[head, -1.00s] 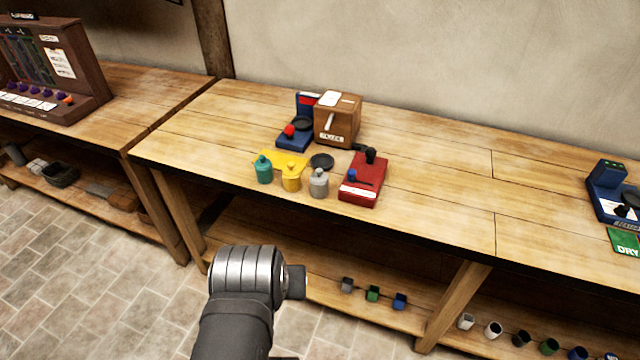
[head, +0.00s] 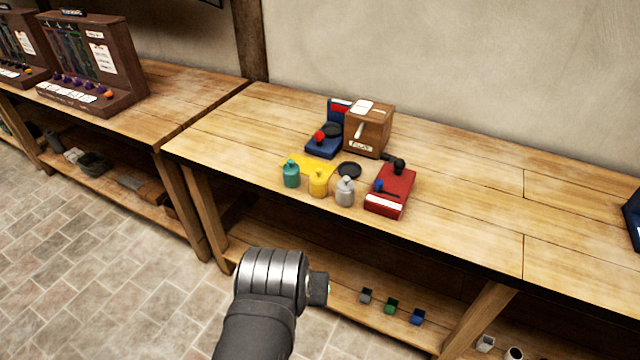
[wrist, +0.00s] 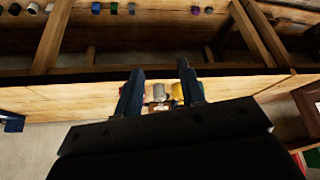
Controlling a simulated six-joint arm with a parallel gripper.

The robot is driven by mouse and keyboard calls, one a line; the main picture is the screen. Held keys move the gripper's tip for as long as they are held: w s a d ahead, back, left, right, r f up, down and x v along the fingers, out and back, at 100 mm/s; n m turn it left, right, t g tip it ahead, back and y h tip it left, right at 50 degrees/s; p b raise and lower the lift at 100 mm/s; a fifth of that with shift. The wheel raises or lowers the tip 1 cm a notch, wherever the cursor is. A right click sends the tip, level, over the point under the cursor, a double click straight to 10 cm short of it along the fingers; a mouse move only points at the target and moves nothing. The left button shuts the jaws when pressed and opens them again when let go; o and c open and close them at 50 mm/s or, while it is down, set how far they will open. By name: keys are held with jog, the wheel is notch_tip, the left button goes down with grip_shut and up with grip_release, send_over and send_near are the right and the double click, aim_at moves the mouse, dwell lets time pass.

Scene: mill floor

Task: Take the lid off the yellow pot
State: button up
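The yellow pot (head: 318,184) stands on the bench near its front edge, with its yellow lid on top. A teal pot (head: 291,175) stands to its left and a grey pot (head: 345,192) to its right, both lidded. In the wrist view the grey pot (wrist: 158,93) and the yellow pot (wrist: 178,92) show between or near the fingers, some way off. My gripper (wrist: 160,78) is open, its two dark fingers apart with nothing between them. In the head view my arm is in front of the bench, below the pots; the fingers are not clear there.
A red device (head: 390,190) stands right of the grey pot.

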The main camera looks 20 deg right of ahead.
jog(key=shift+o, duration=0.2)
jog(key=o, duration=0.7)
jog(key=w+d+r+m+g, duration=0.1)
jog(key=w+d+r+m, duration=0.25)
jog(key=w+r, duration=0.3)
jog(key=w+d+r+m, duration=0.3)
jog(key=w+d+r, duration=0.2)
jog(key=w, duration=0.3)
jog(key=m+g, duration=0.2)
jog(key=g, duration=0.1)
send_over(318, 170)
jog(key=a, duration=0.2)
jog(key=x, duration=0.3)
jog(key=shift+y, duration=0.5)
jog(key=f, duration=0.5)
jog(key=d+f, duration=0.1)
jog(key=f, duration=1)
jog(key=shift+s+d+f, duration=0.15)
jog(key=shift+d+f, duration=0.05)
jog(key=shift+f, duration=0.05)
